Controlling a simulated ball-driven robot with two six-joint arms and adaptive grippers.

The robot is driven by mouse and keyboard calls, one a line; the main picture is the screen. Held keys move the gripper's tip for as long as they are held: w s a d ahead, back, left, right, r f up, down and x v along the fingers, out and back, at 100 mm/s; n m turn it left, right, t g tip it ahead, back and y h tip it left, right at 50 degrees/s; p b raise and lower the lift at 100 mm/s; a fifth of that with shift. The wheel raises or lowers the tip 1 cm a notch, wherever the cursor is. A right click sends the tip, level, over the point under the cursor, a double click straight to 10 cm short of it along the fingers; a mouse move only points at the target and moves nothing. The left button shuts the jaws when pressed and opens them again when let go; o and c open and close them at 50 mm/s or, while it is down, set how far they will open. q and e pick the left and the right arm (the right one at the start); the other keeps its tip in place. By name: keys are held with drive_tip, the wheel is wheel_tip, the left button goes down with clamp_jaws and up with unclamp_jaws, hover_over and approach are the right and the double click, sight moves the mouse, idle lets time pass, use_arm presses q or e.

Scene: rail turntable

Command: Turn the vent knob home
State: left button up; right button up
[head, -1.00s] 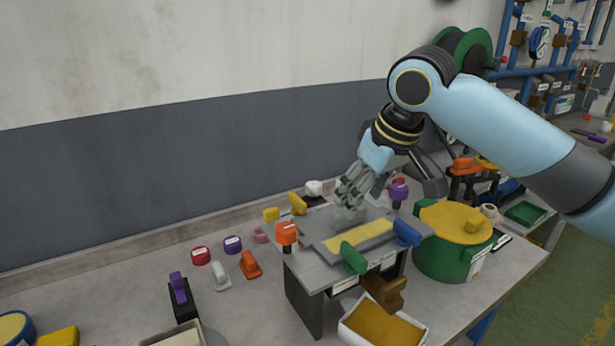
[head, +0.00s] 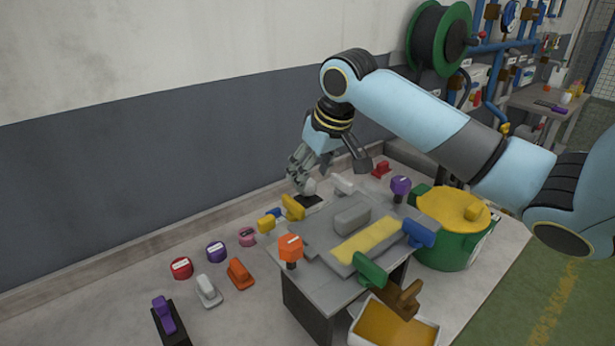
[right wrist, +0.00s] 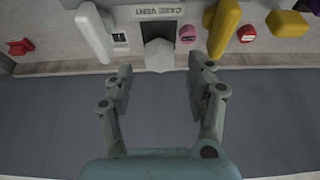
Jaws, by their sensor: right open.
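The vent knob (head: 310,187) is a pale grey-white knob on a dark base behind the grey raised fixture. In the right wrist view the pale knob (right wrist: 158,55) lies in front of a dark recess below an upside-down CASE VENT label (right wrist: 160,11). My right gripper (head: 300,178) is over the knob, pointing down. In the wrist view its open fingers (right wrist: 163,72) stand left and right of the knob, with gaps on both sides. Contact is not visible. My left gripper is not in view.
The grey fixture (head: 310,235) carries an orange knob (head: 290,247), a green handle (head: 370,270) and a blue one (head: 418,234). A yellow handle (head: 292,207) stands close to the gripper. A green drum with a yellow lid (head: 455,212) is at right. Several loose knobs lie left.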

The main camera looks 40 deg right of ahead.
sight(307, 189)
drive_tip(key=shift+x, duration=1.45)
drive_tip(key=c, duration=1.1)
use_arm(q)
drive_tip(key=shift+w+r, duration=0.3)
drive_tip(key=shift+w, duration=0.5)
use_arm(e)
drive_tip(key=shift+c, duration=0.2)
